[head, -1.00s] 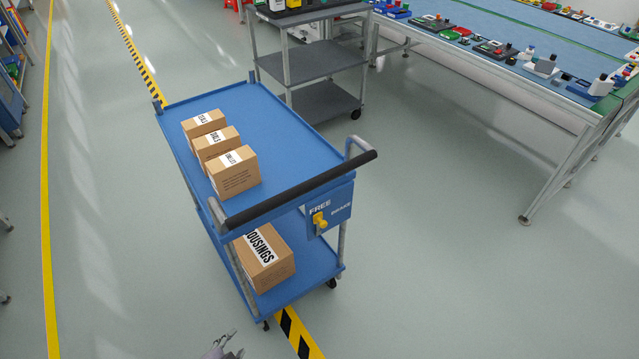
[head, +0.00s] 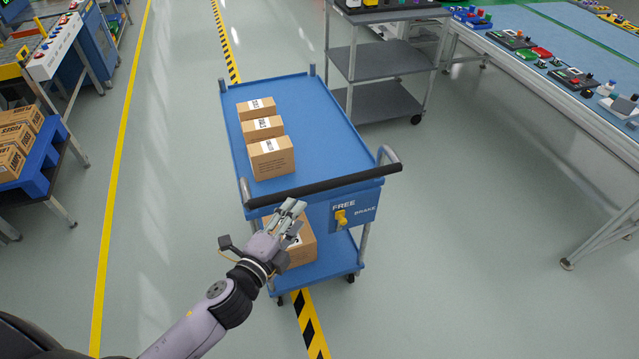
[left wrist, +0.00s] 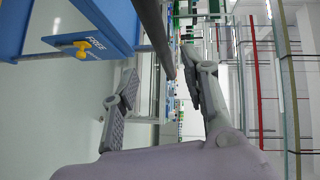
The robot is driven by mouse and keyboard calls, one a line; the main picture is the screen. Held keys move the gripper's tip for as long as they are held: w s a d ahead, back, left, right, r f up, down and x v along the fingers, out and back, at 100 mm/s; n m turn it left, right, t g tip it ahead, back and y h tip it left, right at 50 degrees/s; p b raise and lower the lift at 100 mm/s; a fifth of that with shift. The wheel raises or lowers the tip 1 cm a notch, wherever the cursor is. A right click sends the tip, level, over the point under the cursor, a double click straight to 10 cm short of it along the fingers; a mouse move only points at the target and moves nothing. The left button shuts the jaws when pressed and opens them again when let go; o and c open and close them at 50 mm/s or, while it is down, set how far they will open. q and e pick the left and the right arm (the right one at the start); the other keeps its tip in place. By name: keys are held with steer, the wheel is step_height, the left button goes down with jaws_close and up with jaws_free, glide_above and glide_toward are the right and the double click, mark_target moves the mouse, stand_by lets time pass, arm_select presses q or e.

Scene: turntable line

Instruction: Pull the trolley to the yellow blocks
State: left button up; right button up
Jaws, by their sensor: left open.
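The blue trolley (head: 318,108) stands on the floor over a yellow and black striped line, its black push handle (head: 345,182) towards me. Its panel reads FREE and BRAKE, with a yellow knob (head: 341,218) below FREE. My left gripper (head: 291,212) is open and empty close to the handle's left part. In the left wrist view the handle (left wrist: 155,35) shows between the spread fingers (left wrist: 158,82), and I cannot tell whether they touch it. The knob also shows in that view (left wrist: 83,46). No yellow blocks and no right gripper are in view.
Several boxes (head: 270,158) stand on the trolley's top deck, another box (head: 300,247) on the lower one. A grey shelf cart (head: 385,62) stands behind it, a long blue-topped line (head: 540,60) at right, workbenches at left. The floor on both sides is clear.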

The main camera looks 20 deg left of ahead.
mark_target(319, 188)
arm_select(q)
steer(key=p+x, duration=0.1)
steer(key=x, duration=1.1)
steer(key=shift+w+d, duration=0.1)
steer(key=shift+d, duration=0.1)
arm_select(e)
steer(key=shift+d+r, duration=0.75)
steer(key=shift+r, duration=0.2)
arm_select(q)
steer(key=shift+r, duration=0.1)
steer(key=shift+c, duration=0.5)
jaws_close()
arm_select(e)
steer(key=shift+a, duration=0.25)
